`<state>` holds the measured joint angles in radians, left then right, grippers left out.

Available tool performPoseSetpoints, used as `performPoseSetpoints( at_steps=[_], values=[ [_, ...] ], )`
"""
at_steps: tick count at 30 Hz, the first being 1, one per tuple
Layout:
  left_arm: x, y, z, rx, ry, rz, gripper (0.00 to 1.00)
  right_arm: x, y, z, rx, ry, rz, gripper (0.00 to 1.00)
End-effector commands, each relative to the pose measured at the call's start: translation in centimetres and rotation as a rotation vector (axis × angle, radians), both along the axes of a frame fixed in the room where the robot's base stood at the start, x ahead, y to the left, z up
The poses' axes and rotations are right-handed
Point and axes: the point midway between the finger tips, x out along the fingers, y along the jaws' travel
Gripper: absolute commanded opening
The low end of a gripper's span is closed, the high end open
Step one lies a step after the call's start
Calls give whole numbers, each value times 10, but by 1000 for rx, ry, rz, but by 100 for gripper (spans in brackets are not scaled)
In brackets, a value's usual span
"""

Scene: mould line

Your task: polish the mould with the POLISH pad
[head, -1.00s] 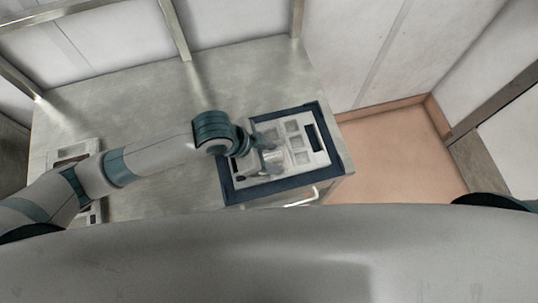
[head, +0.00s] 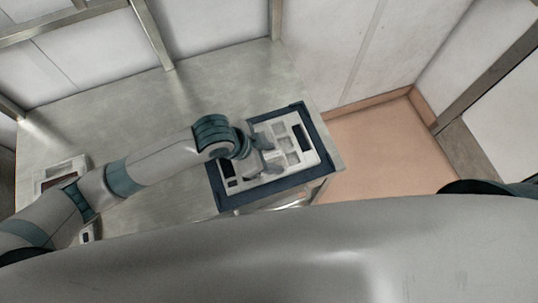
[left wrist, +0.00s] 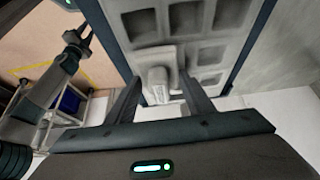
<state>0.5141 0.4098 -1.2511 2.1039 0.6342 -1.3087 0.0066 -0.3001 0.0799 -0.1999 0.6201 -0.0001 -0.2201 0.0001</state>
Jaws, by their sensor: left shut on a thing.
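The mould (head: 309,157) is a pale plate with several square pockets, set in a dark blue frame on the table. It fills the top of the left wrist view (left wrist: 182,53). My left gripper (head: 258,158) is over the left part of the mould in the head view. In the left wrist view its two fingers (left wrist: 163,90) are shut on a small pale grey block (left wrist: 158,78), apparently the pad, close over the mould. I cannot read any label on it, and whether it touches the surface is unclear.
The metal table (head: 120,105) is bare behind my left arm. A pale holder (head: 62,170) with a dark red-brown pad lies at its left, partly behind my arm. Tan floor (head: 390,145) lies to the right. A cart with a blue bin (left wrist: 70,102) stands beyond.

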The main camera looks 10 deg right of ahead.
Motion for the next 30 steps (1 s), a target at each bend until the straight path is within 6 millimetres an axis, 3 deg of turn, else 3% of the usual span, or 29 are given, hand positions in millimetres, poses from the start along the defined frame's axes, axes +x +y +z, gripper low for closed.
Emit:
performPoseSetpoints(
  at_steps=[12, 30],
  values=[
    [4, -22, 1, 0, 1, 0, 30, 0, 0, 0, 0, 0, 0, 31],
    [6, -30, 1, -1, 1, 0, 30, 0, 0, 0, 0, 0, 0, 31]
  ],
)
